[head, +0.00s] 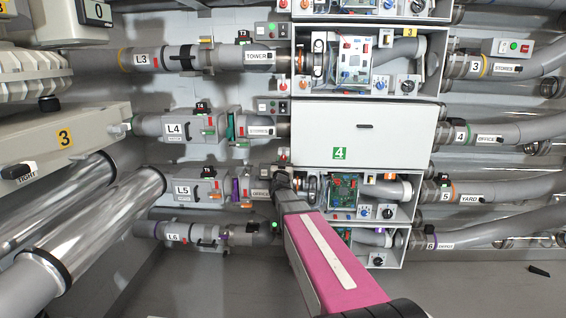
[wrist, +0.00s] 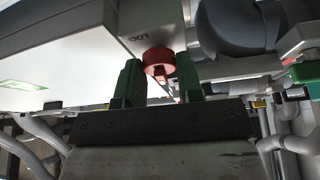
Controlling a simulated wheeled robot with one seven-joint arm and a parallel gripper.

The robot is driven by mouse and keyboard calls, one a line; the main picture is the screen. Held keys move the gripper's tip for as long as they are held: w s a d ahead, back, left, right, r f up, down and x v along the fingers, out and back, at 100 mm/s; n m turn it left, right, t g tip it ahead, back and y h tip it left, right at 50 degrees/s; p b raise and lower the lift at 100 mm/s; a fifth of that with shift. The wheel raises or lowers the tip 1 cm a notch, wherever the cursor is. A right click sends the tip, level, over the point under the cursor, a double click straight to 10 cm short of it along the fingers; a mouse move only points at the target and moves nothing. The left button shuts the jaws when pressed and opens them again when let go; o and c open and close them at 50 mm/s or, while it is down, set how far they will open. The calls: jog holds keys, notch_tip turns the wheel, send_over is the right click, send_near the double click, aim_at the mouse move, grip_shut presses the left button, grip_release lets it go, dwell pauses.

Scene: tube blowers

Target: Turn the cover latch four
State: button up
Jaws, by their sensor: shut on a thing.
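Cover four (head: 400,145) is a closed white panel with a green "4" label in the head view. It also shows as the pale panel on the left of the wrist view (wrist: 75,65). The red round latch (wrist: 157,56) sits on a grey housing marked "LOC", whose last letters I cannot read. My gripper (wrist: 158,74) has its two green fingers on either side of the red latch, shut on it. In the head view my gripper (head: 281,180) is by the lower left corner of the cover. The latch is hidden there.
Open bay 3 (head: 413,60) is above the cover and open bay 5 (head: 402,195) is below it. Grey pipes (head: 515,130) run out to the right. The L4 (head: 173,128) and L5 (head: 182,190) tube units are left. The floor at lower right is mostly clear.

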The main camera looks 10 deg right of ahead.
jog(key=shift+n+y, duration=0.3)
jog(key=shift+n, duration=0.4)
jog(key=o, duration=0.9)
jog(key=shift+s, duration=0.1)
jog(key=v, duration=1)
jog(key=shift+s+f, duration=0.25)
jog(key=shift+f, duration=0.05)
jog(key=shift+a, duration=0.1)
